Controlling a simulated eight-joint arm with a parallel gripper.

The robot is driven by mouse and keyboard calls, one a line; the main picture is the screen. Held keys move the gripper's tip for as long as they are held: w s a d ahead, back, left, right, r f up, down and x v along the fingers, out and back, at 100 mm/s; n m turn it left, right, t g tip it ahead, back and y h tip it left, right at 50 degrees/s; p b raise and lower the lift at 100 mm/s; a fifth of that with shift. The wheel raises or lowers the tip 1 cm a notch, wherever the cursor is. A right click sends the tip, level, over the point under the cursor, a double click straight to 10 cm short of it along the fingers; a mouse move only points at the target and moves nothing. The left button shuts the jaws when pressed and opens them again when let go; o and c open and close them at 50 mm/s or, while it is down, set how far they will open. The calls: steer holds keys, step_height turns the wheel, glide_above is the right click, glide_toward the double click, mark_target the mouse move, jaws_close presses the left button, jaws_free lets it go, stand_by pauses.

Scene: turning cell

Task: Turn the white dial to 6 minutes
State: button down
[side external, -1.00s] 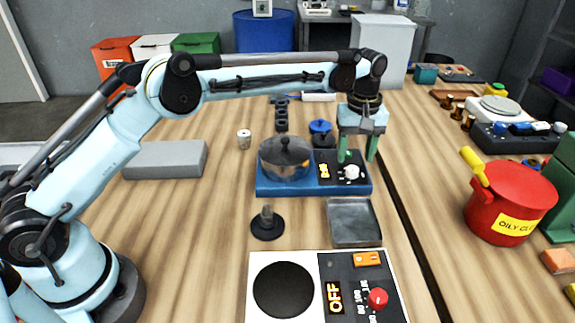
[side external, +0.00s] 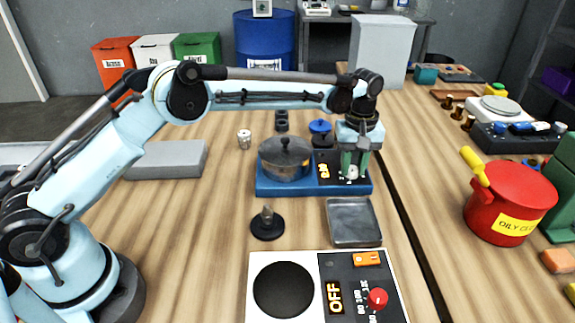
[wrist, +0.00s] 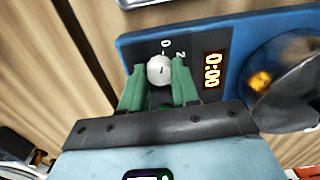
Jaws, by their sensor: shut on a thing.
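The white dial (side external: 351,174) sits on the dark panel at the right end of a blue hot plate unit (side external: 310,190). In the wrist view the white dial (wrist: 160,71) lies between the two green fingertips, with marks 0 and 2 visible beside it. A small display (wrist: 211,70) next to it reads 0:00. My gripper (side external: 353,172) points down over the panel, its green fingers shut on the dial; it also shows in the wrist view (wrist: 160,85). The other dial marks are hidden by the fingers.
A lidded metal pot (side external: 285,160) stands on the blue unit, left of the dial. A grey tray (side external: 353,222) lies in front of it. A white unit with a red knob (side external: 377,298) is nearer the camera. A red pot (side external: 510,200) stands right.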

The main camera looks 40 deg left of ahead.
steer(key=shift+m, duration=0.3)
steer(key=m, duration=1.2)
steer(key=shift+m, duration=0.3)
steer(key=m, duration=1.2)
steer(key=shift+m, duration=0.4)
steer(key=c, duration=0.8)
jaws_free()
steer(key=shift+c, duration=0.2)
steer(key=shift+r, duration=0.1)
